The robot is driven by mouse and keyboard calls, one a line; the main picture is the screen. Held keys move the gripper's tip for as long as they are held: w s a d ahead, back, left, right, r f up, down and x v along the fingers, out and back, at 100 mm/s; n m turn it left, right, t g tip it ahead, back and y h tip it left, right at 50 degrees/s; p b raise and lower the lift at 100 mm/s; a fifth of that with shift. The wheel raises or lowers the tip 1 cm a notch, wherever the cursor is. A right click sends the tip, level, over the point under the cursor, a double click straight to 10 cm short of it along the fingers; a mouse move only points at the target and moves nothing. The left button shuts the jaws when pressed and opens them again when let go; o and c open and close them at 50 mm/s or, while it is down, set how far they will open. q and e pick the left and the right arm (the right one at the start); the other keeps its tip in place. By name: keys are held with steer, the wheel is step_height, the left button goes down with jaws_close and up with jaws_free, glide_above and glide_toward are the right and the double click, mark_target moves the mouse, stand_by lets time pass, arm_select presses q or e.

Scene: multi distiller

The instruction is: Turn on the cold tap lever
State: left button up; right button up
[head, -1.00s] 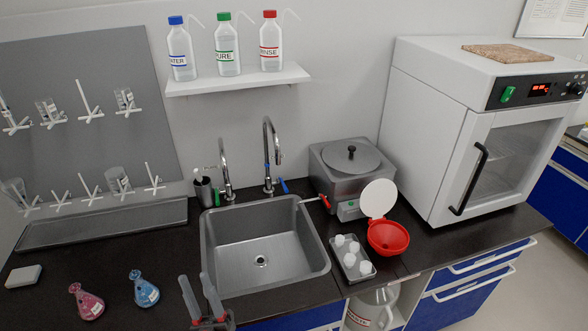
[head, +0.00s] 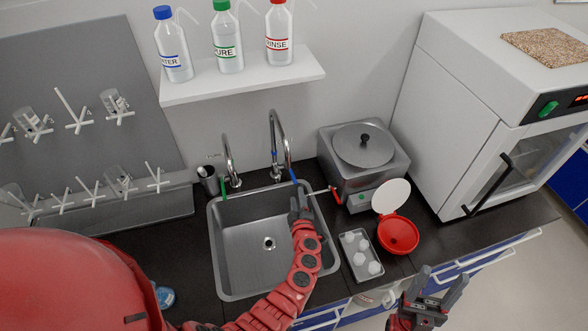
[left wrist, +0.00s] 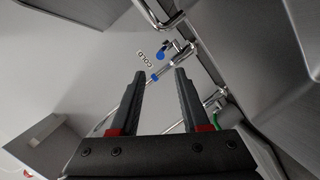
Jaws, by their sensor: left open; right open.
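The cold tap (head: 274,140) is the tall gooseneck tap behind the sink, with a blue lever (head: 293,175) angled toward the sink. My left gripper (head: 299,202) is just in front of this lever, over the sink's back right part. In the left wrist view my left gripper (left wrist: 160,73) is open. Blue tap parts (left wrist: 160,55) and a label reading COLD (left wrist: 144,60) show beyond and between its fingertips. I cannot tell whether a finger touches the lever. My right gripper (head: 436,287) is open and empty, in front of the counter at the lower right.
A second tap (head: 229,160) with a green lever stands to the left. The steel sink (head: 240,270) is below. A steel bath (head: 355,178) with a red-handled outlet stands close on the right. A red funnel (head: 398,235) and a grey tray (head: 350,262) are nearer. A bottle shelf (head: 240,78) hangs above.

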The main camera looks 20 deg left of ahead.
arm_select(q)
glide_toward(292, 172)
steer(key=w, duration=0.1)
steer(key=w+a+f, duration=0.1)
steer(key=shift+w+f+b, duration=0.2)
steer(key=shift+w+b, duration=0.15)
steer(key=b+x, duration=0.6)
steer(key=x, duration=0.1)
steer(key=shift+f, duration=0.4)
steer(key=shift+w+a+r+b, duration=0.2)
steer(key=shift+w+r+b, duration=0.15)
steer(key=shift+w, duration=0.2)
steer(key=shift+f, duration=0.1)
steer(key=shift+c, duration=0.3)
jaws_close()
